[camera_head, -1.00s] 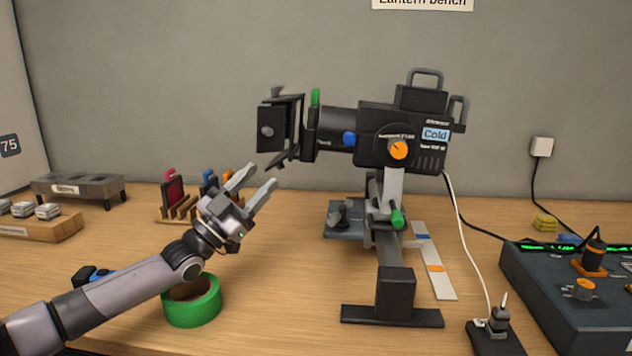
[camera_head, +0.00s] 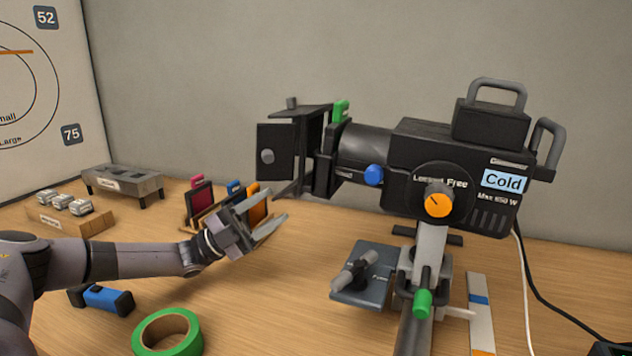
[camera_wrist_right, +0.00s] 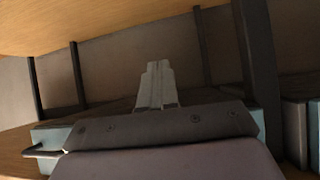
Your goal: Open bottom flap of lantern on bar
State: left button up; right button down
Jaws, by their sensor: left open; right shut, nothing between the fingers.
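A black lantern (camera_head: 395,165) is mounted on a bar (camera_head: 414,330) by a grey yoke with a green clamp handle. Its barn-door flaps (camera_head: 275,152) are at its left, front end. The bottom flap (camera_head: 291,189) shows as a thin dark piece under the frame, seen nearly edge-on. My left gripper (camera_head: 273,212) is open and empty, below and a little left of the bottom flap, apart from it. My right gripper (camera_wrist_right: 158,85) shows only in the right wrist view, shut and empty, under what looks like the bench.
A rack (camera_head: 195,225) with coloured frames stands just behind my left gripper. A green tape roll (camera_head: 168,332) and a blue-and-black tool (camera_head: 100,298) lie at the front left. A dark plate with a grey fitting (camera_head: 362,275) lies under the lantern. Bare bench lies between.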

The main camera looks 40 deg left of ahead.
aim_at(297, 197)
pick_arm(q)
jog(key=shift+m, duration=0.3)
jog(key=p+x, duration=0.2)
jog(key=x, duration=0.3)
jog(key=shift+w+d+r, duration=0.2)
jog(key=shift+r, duration=0.15)
jog(key=shift+w+d+r, duration=0.2)
jog(key=shift+w+d, duration=0.15)
pick_arm(e)
jog(key=shift+w+d+r, duration=0.1)
jog(key=shift+w+r, duration=0.05)
jog(key=shift+r, duration=0.8)
